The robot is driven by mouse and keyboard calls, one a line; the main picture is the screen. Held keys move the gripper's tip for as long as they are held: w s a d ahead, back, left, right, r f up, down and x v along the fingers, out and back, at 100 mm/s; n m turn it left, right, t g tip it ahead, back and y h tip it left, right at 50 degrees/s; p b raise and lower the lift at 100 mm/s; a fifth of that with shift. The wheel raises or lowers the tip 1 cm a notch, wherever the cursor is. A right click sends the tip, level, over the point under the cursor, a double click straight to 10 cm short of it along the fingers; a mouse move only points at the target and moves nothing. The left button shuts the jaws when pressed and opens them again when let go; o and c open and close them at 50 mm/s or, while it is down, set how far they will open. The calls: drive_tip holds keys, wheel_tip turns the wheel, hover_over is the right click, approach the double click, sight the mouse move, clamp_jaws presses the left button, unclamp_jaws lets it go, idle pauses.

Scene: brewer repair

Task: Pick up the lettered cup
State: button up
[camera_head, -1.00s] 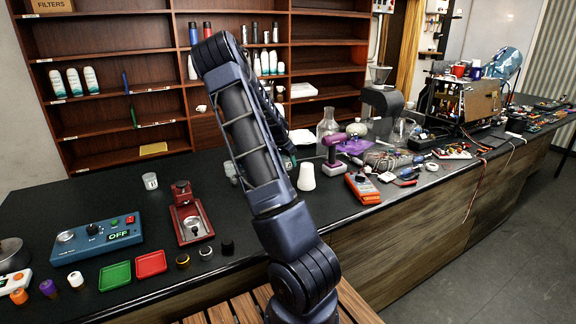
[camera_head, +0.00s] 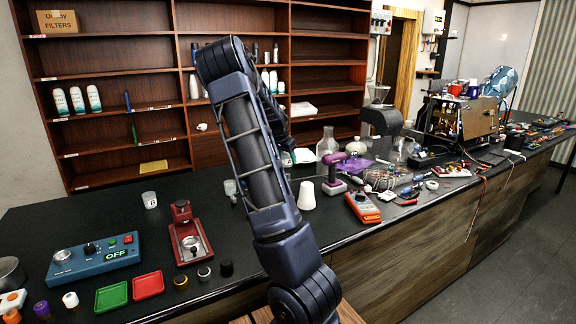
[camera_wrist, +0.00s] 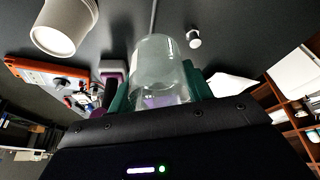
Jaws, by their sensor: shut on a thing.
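A small pale cup marked with the letter B (camera_head: 150,200) stands upright on the black counter, left of my arm in the head view. My gripper (camera_wrist: 158,90) has its green fingers closed on the two sides of a clear cup (camera_wrist: 160,62) in the wrist view. I cannot read a letter on this clear cup. In the head view my arm hides the gripper's grasp. A second clear cup (camera_head: 230,187) stands on the counter, partly behind my arm.
A white tapered cup (camera_head: 307,195) stands right of my arm; it also shows in the wrist view (camera_wrist: 62,28). The orange meter (camera_head: 362,207), a glass flask (camera_head: 327,142) and tools crowd the right. A red stand (camera_head: 188,238) and blue control box (camera_head: 93,258) stand left.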

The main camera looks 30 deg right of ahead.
drive_tip(key=shift+r, duration=2.85)
drive_tip(key=shift+w+a+r, duration=0.1)
drive_tip(key=shift+w+a, duration=0.05)
drive_tip(key=shift+a, duration=0.05)
drive_tip(key=w+a+n+t+y, duration=0.1)
drive_tip(key=w+a+n, duration=0.2)
drive_tip(key=w+a, duration=0.65)
drive_tip(key=w+a+n+t+y, duration=0.1)
drive_tip(key=w+a+n, duration=0.25)
drive_tip(key=a, duration=1.15)
drive_tip(key=w+a+n+t+y, duration=0.1)
drive_tip(key=w+a+n, duration=0.2)
drive_tip(key=w+a, duration=0.65)
drive_tip(key=s+a+n+y, duration=0.1)
drive_tip(key=s+a+n, duration=0.15)
drive_tip(key=a, duration=1.35)
drive_tip(key=s+a+n+y, duration=0.15)
drive_tip(key=a+n, duration=0.25)
drive_tip(key=a, duration=1.2)
drive_tip(key=s+a+n+y, duration=0.1)
drive_tip(key=s+a+n, duration=0.2)
drive_tip(key=a, duration=1.3)
drive_tip(key=f, duration=1.9)
drive_tip(key=shift+w+f, duration=0.3)
drive_tip(key=shift+f, duration=0.1)
drive_tip(key=shift+f, duration=0.15)
